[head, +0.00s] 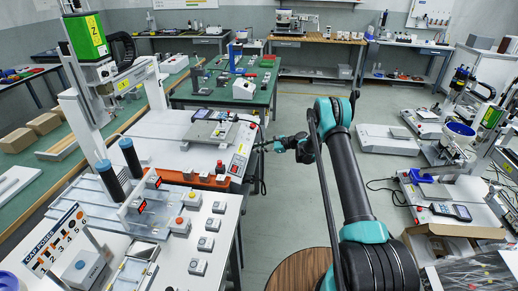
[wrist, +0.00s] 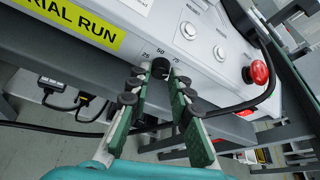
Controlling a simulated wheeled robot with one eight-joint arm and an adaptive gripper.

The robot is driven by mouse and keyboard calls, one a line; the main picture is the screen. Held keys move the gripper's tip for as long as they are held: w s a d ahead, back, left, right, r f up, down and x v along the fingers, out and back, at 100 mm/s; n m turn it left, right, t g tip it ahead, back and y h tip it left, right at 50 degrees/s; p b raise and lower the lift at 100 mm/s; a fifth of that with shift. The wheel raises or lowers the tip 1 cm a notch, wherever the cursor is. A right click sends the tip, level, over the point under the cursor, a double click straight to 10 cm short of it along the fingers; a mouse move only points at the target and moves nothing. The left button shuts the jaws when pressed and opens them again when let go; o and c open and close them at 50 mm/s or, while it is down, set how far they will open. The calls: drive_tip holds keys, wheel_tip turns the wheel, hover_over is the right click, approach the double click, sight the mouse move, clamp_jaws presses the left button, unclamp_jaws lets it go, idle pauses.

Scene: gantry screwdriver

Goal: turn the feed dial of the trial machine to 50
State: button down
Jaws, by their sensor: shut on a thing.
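The feed dial (wrist: 160,69) is a small black knob on the grey front panel of the trial machine, with 25 printed to its left, 50 above and 75 to its right in the wrist view. My gripper (wrist: 160,75) has its green-padded fingers on either side of the dial and is shut on it. I cannot clearly read the dial's pointer. The yellow TRIAL RUN label (wrist: 75,22) is on the machine at upper left. In the head view my gripper (head: 259,146) reaches the machine's control panel (head: 240,158); the dial is too small to make out there.
A red stop button (wrist: 259,72) and two grey buttons (wrist: 188,30) sit right of the dial on the panel. A black cable (wrist: 240,105) runs below the panel, close to my right finger. The aisle floor (head: 310,92) behind my arm is clear.

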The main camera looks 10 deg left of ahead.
drive_tip(key=shift+s+f+n+t, duration=0.1)
drive_tip(key=shift+s+n+t, duration=0.05)
drive_tip(key=shift+n+t, duration=0.7)
drive_tip(key=c, duration=1.4)
unclamp_jaws()
drive_tip(key=shift+o, duration=0.2)
drive_tip(key=v, duration=1.2)
drive_tip(key=shift+d, duration=0.1)
